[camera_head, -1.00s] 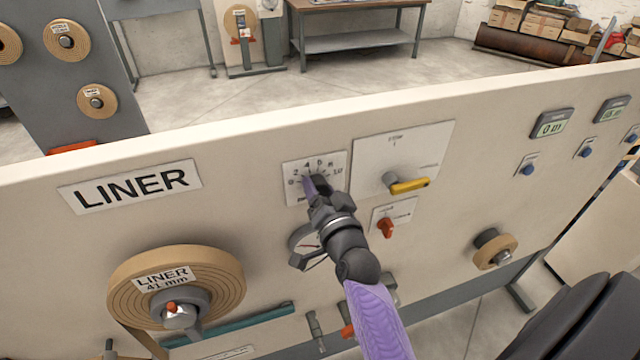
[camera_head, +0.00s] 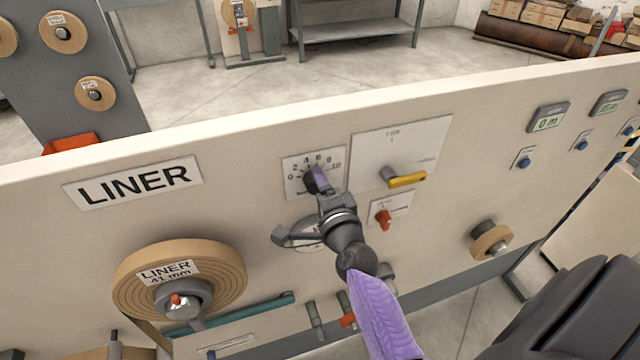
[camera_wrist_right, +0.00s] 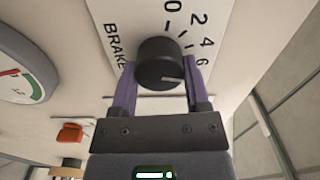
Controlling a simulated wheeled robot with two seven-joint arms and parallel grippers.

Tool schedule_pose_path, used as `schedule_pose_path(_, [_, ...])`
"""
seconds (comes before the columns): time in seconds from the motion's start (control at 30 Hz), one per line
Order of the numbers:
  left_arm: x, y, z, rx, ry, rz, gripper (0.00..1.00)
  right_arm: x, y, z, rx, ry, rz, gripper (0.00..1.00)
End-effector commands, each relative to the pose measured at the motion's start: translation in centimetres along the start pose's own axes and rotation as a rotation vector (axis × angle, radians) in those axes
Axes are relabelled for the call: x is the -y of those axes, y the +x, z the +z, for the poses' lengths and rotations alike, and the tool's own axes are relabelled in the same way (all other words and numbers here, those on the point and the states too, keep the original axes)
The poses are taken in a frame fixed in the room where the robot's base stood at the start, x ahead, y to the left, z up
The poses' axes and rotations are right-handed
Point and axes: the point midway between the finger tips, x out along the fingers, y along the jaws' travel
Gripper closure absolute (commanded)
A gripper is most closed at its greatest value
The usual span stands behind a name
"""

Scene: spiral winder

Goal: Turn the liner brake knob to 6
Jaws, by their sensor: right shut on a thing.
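The liner brake knob is black and round, on a white plate (camera_head: 292,180) marked 0 to 10 to the right of the LINER sign (camera_head: 134,184). In the head view my right gripper (camera_head: 316,180) covers most of it. In the right wrist view the knob (camera_wrist_right: 160,62) sits between the two purple fingers of my gripper (camera_wrist_right: 158,88), which are shut on its sides. A white line on the knob points right, toward the side where 6 is printed; its exact reading is unclear. The left gripper is not in view.
A yellow-handled switch (camera_head: 407,180) and a red knob (camera_head: 383,218) are close to the right. A gauge (camera_head: 308,236), partly hidden, lies below the brake plate. A liner roll (camera_head: 225,277) sticks out at lower left.

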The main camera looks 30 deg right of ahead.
Motion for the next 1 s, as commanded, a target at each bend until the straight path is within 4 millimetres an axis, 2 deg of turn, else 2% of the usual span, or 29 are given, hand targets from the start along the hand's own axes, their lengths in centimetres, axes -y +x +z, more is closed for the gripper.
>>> schedule_pose_path(0.3, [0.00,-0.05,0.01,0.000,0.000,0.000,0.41,-0.03,0.00,0.01,0.000,0.079,0.000,0.99])
schedule_pose_path(0.77, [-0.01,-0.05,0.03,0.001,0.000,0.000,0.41,-0.03,0.00,0.01,0.000,0.090,0.000,0.99])
schedule_pose_path(0.8, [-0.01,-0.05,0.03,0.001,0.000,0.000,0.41,-0.03,0.00,0.01,0.000,0.090,0.000,0.34])
schedule_pose_path(0.93, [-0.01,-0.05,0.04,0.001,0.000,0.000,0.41,-0.03,0.00,0.01,0.000,0.089,0.000,0.07])
schedule_pose_path(1.0, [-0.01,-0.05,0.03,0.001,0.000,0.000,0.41,-0.03,0.00,0.01,0.000,0.089,0.000,0.05])
